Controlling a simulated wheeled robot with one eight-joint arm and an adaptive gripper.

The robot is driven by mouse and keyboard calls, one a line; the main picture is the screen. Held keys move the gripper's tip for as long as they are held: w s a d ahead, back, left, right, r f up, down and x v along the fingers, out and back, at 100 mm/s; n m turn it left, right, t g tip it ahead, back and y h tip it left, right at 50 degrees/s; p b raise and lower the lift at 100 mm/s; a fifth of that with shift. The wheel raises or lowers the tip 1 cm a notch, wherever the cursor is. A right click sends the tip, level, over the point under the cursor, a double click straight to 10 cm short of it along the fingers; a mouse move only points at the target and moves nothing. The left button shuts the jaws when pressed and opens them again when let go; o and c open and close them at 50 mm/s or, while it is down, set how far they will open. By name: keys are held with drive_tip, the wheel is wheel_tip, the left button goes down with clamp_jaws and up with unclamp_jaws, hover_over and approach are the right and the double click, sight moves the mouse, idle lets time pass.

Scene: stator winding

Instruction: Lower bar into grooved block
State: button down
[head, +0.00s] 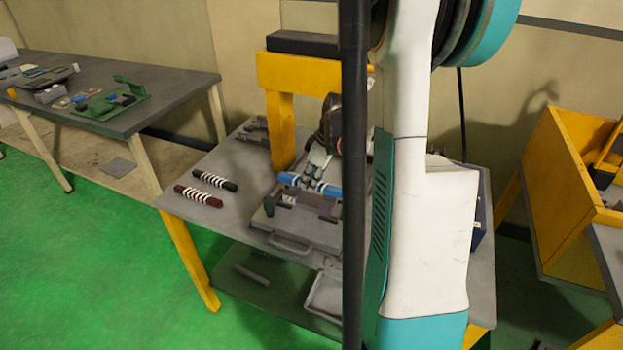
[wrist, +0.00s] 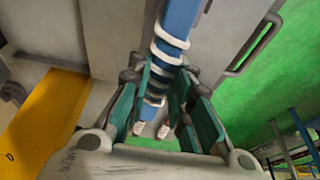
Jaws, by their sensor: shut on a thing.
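A blue bar (head: 327,188) with white bands is held in my gripper (head: 315,176), its ends showing on both sides of the fingers. In the wrist view the blue bar (wrist: 181,20) runs between the green finger pads of my gripper (wrist: 160,88), which is shut on it. In the head view a dark grooved block (head: 312,201) sits on a grey case-like base, just in front of and below the bar. I cannot tell whether the bar touches the block. In the wrist view the block is not clearly made out.
A black banded bar (head: 215,180) and a dark red banded bar (head: 197,195) lie on the grey table (head: 235,215) to the left. A yellow stand (head: 281,130) rises close behind the gripper. My arm and a dark post hide the table's right part.

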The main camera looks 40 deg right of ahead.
drive_tip(key=shift+f+b, duration=0.9)
drive_tip(key=shift+f, duration=0.45)
drive_tip(key=shift+f, duration=0.1)
drive_tip(key=shift+f+b, duration=0.7)
drive_tip(key=shift+f, duration=0.1)
drive_tip(key=c, duration=1.4)
unclamp_jaws()
drive_tip(key=shift+o, duration=0.2)
drive_tip(key=o, duration=0.4)
drive_tip(key=shift+r, duration=0.15)
